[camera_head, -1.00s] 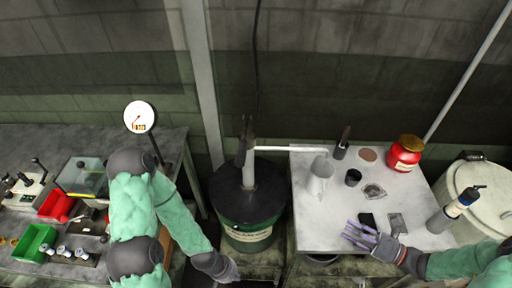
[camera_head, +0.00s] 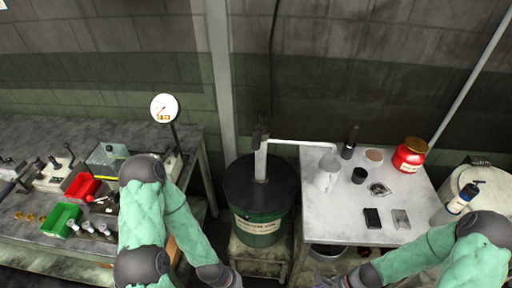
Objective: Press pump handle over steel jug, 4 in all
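A green drum (camera_head: 262,232) with a black lid carries a hand pump, whose dark pump handle (camera_head: 261,130) stands upright on a pale column. The pump's white spout (camera_head: 300,142) reaches right, its tip over the pale steel jug (camera_head: 325,178) on the white table. The jug stands upright; its inside cannot be made out. My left gripper (camera_head: 226,281) is at the bottom edge, in front of and below the drum, mostly cut off. My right gripper (camera_head: 332,282) is at the bottom edge before the table, with only part of its lavender fingers showing. Neither gripper touches the handle.
The white table (camera_head: 310,222) also bears a red jar (camera_head: 410,155), a black cup (camera_head: 359,175), a dark bottle (camera_head: 350,142) and small flat items. A cluttered grey bench with a green bin (camera_head: 61,220) and a gauge (camera_head: 165,108) is left. A pale bin stands right.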

